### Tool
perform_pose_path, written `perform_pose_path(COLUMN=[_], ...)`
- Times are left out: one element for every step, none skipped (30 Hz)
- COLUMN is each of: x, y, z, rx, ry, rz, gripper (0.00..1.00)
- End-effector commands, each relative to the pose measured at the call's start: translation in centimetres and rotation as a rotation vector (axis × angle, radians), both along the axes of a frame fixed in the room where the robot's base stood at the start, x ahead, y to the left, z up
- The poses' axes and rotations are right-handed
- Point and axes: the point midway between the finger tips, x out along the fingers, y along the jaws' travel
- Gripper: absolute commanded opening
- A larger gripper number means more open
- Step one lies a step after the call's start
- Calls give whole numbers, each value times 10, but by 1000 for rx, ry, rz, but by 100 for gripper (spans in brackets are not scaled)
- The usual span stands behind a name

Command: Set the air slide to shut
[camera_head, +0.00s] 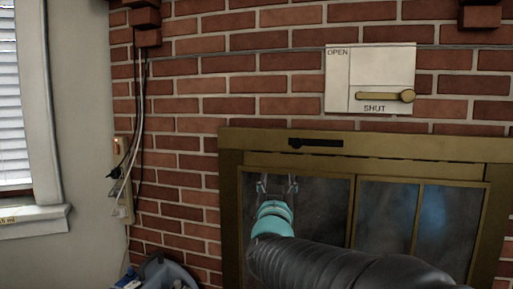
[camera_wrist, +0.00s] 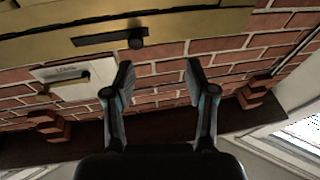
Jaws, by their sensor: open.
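A black slide track (camera_head: 322,143) with a round dark knob (camera_head: 296,143) at its left end is set in the top bar of the brass fireplace frame; I take it as the air slide. No marking on it is readable. In the wrist view, which is turned over, the knob (camera_wrist: 136,42) shows at the right end of the track. My gripper (camera_head: 277,186) is open and empty in front of the glass, below and left of the knob in the head view. In the wrist view, my gripper (camera_wrist: 160,76) has its fingers spread over brick, apart from the knob.
A pale plate (camera_head: 338,70) marked OPEN and SHUT is on the bricks above, with a brass lever (camera_head: 380,96) lying level beside SHUT. Glass doors (camera_head: 390,215) fill the frame. Cables and a socket strip (camera_head: 121,175) hang left. A blue-grey container (camera_head: 165,273) stands low left.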

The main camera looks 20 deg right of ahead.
Motion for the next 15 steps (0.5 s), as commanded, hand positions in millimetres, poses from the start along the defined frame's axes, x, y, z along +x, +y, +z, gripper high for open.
perform_pose_path(x=[2,1,1,0,-1,-1,-1,-1,0,2,4,7,10,13,18], y=[-8,-12,-16,-19,-22,-24,-26,-27,-29,-30,-31,-34,-36,-39,-42], z=[3,6,9,11,12,13,15,16,17,19,20,21,23,25,27], rx=[-12,-17,-25,-30,-34,-37,-40,-42,-44,-44,-44,-45,-44,-44,-45], ry=[-31,-48,-67,-79,-88,-98,-103,-108,-111,-113,-113,-113,-113,-114,-113], rz=[-44,-66,-94,-111,-127,-142,-151,-157,-162,-164,-165,-165,-166,-166,-165], gripper=[56,56,56,56,56,56,56,56,56,56,56,56,56,56,56])
